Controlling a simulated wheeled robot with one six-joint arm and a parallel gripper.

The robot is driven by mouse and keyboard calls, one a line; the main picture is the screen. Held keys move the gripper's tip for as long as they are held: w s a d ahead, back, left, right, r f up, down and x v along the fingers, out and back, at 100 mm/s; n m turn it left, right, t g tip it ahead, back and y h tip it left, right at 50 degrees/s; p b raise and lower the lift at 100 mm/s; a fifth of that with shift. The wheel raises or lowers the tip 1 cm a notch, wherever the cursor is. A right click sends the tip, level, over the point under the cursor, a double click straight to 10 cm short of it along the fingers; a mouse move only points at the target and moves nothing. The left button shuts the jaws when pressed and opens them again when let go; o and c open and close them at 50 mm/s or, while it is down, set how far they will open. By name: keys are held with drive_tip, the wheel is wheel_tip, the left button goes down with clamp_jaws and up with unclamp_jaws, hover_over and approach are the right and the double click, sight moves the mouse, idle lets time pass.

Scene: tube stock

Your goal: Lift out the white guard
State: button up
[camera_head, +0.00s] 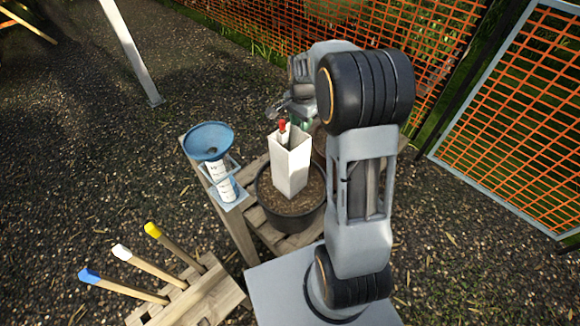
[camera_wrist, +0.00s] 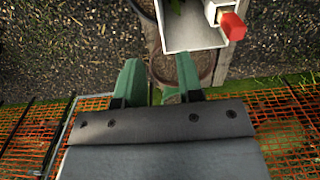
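The white guard (camera_head: 290,165) is a tall square tube standing upright in a round dark pot of soil (camera_head: 290,222). A red-tipped stake (camera_head: 282,127) shows at its top rim. In the wrist view the guard (camera_wrist: 192,42) is seen from above, with some green inside its opening and the red tip (camera_wrist: 232,26) at its right corner. My gripper (camera_wrist: 158,60) has two green fingers spread apart with nothing between them. The fingers are close to the guard's near side, apart from it in the picture. In the head view my gripper is partly hidden behind the guard's top and my arm.
The pot stands on a wooden pallet (camera_head: 262,226). A blue funnel gauge (camera_head: 210,142) on a wooden post is to its left. Stakes with blue, white and yellow tips (camera_head: 135,262) lean at front left. Orange mesh fencing (camera_head: 505,110) stands right and behind. Open gravel lies left.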

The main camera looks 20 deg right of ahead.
sight(300, 146)
wheel_tip(300, 146, down, 8)
drive_tip(key=shift+w+d+r+b, duration=0.1)
drive_tip(key=shift+b, duration=0.45)
drive_tip(key=shift+f+b, duration=0.45)
drive_tip(key=shift+f, duration=2.4)
drive_tip(key=shift+c, duration=0.3)
clamp_jaws()
